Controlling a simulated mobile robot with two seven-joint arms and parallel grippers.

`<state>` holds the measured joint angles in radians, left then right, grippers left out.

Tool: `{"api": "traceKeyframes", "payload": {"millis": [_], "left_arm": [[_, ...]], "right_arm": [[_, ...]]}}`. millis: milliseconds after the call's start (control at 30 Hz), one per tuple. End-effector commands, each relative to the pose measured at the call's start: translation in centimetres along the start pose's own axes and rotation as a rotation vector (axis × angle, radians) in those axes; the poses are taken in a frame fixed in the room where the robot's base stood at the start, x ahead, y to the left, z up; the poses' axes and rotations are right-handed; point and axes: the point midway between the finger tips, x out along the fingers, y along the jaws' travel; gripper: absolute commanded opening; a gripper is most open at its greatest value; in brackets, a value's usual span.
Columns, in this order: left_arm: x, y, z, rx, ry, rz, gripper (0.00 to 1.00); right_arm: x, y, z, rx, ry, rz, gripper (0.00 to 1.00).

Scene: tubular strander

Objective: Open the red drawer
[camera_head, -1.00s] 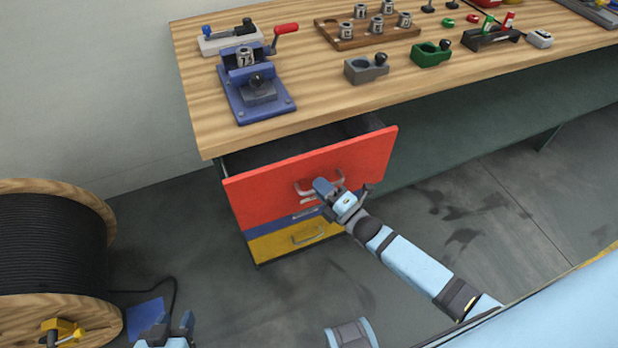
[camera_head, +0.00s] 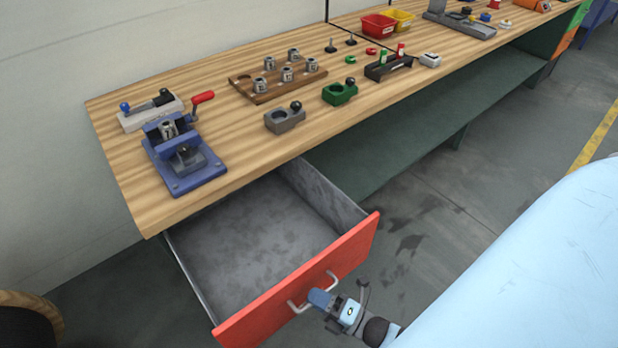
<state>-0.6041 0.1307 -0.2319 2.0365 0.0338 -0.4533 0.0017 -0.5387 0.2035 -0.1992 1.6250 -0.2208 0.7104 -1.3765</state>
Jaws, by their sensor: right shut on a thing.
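The red drawer (camera_head: 345,250) stands well out from under the wooden workbench, and its grey interior (camera_head: 250,235) shows empty. Its metal handle (camera_head: 295,307) is on the front of the red panel. My right gripper (camera_head: 322,300) is at the handle and shut on it, with its fingers hiding part of the bar. My left gripper is out of view.
The wooden bench top (camera_head: 235,135) holds a blue vise (camera_head: 183,160), a wooden tray with metal parts (camera_head: 250,88), a grey block (camera_head: 284,120), a green block (camera_head: 340,95) and red and yellow bins. A cable spool (camera_head: 30,310) shows at lower left. Floor right of the drawer is clear.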

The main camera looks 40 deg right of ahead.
Motion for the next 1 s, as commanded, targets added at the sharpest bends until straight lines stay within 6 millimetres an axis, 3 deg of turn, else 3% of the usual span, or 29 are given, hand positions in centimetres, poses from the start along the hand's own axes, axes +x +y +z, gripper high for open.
{"api": "traceKeyframes", "payload": {"millis": [333,367,467,767,867,1000], "left_arm": [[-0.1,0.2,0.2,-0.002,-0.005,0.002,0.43],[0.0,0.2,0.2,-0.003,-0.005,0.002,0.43],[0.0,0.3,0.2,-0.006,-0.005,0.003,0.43],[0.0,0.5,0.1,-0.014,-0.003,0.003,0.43],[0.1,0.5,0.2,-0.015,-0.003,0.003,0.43],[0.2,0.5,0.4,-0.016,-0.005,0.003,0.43]], "right_arm": [[-0.1,0.0,0.0,0.000,-0.001,0.000,0.00],[-0.1,0.0,0.0,0.000,-0.001,0.000,0.15],[-0.1,0.0,0.0,0.000,-0.001,0.000,0.37],[-0.2,0.0,0.0,0.000,-0.001,-0.001,0.37],[-1.0,-0.1,0.0,0.000,-0.001,-0.002,0.37],[-3.5,-0.1,-0.1,0.001,-0.001,-0.004,0.37]]}}
